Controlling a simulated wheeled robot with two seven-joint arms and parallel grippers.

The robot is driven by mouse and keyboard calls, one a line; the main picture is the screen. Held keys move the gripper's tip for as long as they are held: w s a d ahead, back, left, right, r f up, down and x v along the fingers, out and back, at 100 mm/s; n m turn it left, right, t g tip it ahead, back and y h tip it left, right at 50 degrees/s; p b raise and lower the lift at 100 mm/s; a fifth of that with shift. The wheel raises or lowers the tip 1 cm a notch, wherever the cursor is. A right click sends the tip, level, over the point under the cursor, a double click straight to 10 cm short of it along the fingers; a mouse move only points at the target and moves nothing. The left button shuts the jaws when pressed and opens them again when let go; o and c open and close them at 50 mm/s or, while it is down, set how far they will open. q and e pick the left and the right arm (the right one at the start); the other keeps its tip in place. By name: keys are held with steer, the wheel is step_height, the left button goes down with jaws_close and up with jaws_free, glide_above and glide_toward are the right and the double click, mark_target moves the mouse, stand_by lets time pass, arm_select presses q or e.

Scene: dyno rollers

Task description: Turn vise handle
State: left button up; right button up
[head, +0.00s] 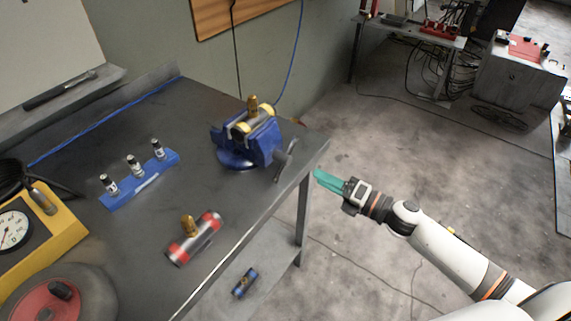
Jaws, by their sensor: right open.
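A blue bench vise (240,149) stands at the far right corner of the dark workbench. A grey metal roller with yellow ends and a brass fitting (252,107) sits at the top of the vise. The vise handle (285,160) is a thin grey bar on the vise's right side, near the bench edge. My right gripper (328,181) has teal fingers and is open and empty. It is off the bench to the right of the handle, apart from it. My left gripper is not in view.
A red-ended roller (194,239) lies on the workbench (125,235). A blue holder (141,181) with small bottles is behind it. A yellow gauge box (50,240) is at left. A lower shelf (262,262) holds a blue-ended part. The floor right of the bench is open.

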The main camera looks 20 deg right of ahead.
mark_target(290, 161)
steer(key=p+x, duration=0.2)
steer(key=x, duration=0.8)
steer(key=shift+w+d+p, duration=0.15)
steer(key=shift+w+p, duration=0.05)
steer(key=shift+p, duration=0.15)
steer(key=shift+w+a, duration=0.3)
steer(key=shift+w, duration=0.15)
steer(key=shift+a, duration=0.1)
steer(key=shift+c, duration=0.8)
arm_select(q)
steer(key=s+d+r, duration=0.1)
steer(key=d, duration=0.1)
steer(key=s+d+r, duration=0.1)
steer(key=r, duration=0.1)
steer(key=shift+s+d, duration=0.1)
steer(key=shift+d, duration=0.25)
arm_select(e)
steer(key=c, duration=0.8)
